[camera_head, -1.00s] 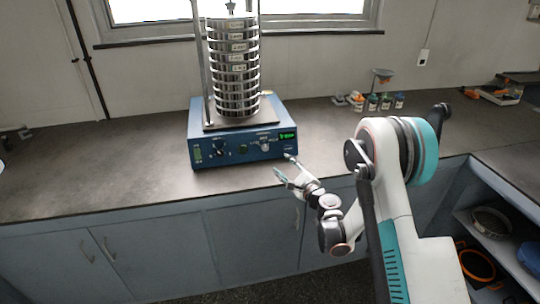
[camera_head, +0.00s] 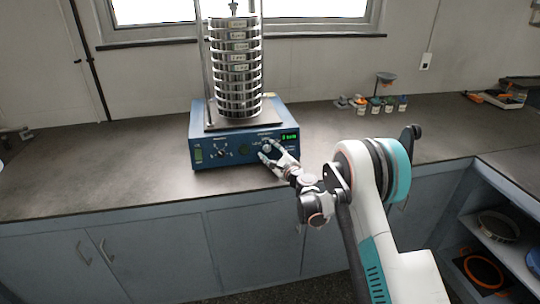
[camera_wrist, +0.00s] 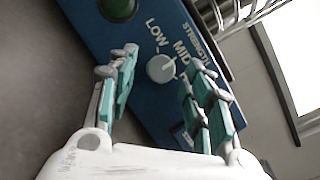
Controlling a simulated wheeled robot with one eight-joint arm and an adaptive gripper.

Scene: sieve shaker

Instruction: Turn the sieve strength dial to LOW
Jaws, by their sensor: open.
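The blue sieve shaker (camera_head: 230,157) stands on the counter with its stack of metal sieves (camera_head: 236,65) on top. Its strength dial (camera_wrist: 161,68) is a small pale round knob on the front panel. The words LOW, MID and STRENGTH show around it in the wrist view; its pointer appears to be toward MID. My gripper (camera_wrist: 158,90) is open, its two teal-padded fingers on either side of the dial, with gaps to it. In the head view my gripper (camera_head: 269,152) is at the right part of the panel, partly covering the dial area.
A green round button (camera_wrist: 117,8) sits beside the dial. Another knob (camera_head: 222,152) is on the panel's left, and a green display (camera_head: 289,137) is at its upper right. Small jars (camera_head: 376,104) stand far back right. The counter (camera_head: 100,170) left of the shaker is clear.

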